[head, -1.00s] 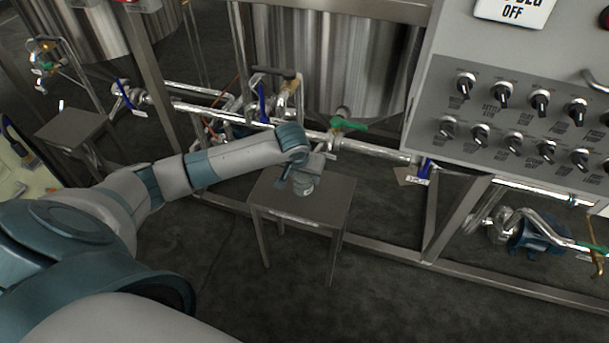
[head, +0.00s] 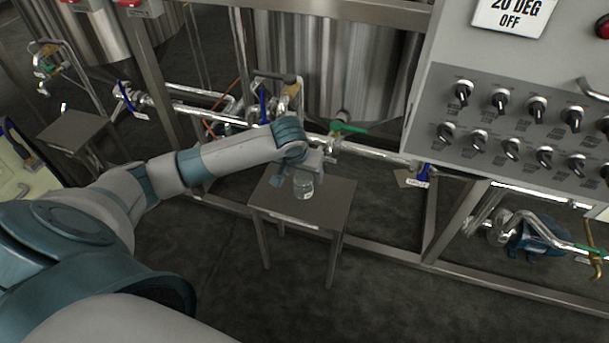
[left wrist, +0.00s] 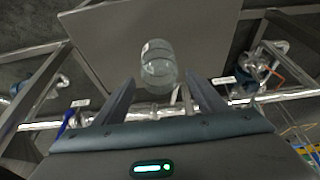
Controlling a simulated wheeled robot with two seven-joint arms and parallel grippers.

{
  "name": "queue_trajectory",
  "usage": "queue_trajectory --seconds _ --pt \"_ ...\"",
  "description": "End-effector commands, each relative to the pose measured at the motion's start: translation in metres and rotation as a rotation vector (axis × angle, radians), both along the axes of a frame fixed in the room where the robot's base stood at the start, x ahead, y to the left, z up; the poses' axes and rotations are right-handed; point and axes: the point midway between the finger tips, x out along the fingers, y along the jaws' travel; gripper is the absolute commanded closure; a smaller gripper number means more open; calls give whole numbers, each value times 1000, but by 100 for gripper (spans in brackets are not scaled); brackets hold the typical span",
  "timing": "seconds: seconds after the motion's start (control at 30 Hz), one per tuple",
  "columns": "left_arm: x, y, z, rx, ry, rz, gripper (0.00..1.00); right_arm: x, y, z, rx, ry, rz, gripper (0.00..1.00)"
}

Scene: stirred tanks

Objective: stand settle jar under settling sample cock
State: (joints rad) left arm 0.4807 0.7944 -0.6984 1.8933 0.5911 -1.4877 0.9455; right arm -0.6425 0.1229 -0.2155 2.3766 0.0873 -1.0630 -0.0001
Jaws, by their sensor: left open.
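The settle jar (head: 303,186), a small clear glass jar with a pale label, stands upright on a grey metal stand (head: 325,205). My left gripper (head: 296,168) is open just behind the jar. In the left wrist view the jar (left wrist: 158,66) shows just beyond and between the tips of the spread fingers (left wrist: 161,82), with a gap on each side. A green-handled cock (head: 346,128) sits on the tank behind the stand, above and to the right of the jar. I cannot read its label. My right gripper is not in view.
A horizontal steel pipe (head: 375,151) and frame rails run close behind the stand. A control panel (head: 520,110) with several knobs overhangs at the right. Another metal stand (head: 72,130) is at the left. The floor in front is clear.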

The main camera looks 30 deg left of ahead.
Motion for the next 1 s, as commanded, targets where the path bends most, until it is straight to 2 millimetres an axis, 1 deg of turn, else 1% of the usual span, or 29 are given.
queue_trajectory --seconds 0.03,0.2,0.4,0.6,1.0 --pt "-3 -1 12 -1 -3 -2 35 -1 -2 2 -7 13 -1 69" --pt "-15 -4 39 -1 -2 -2 35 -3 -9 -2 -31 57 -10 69" --pt "-24 -6 61 -1 -1 0 35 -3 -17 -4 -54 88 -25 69" --pt "-28 -7 68 0 0 0 35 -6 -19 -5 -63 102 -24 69" --pt "-28 -7 68 0 0 0 35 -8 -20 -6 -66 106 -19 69"
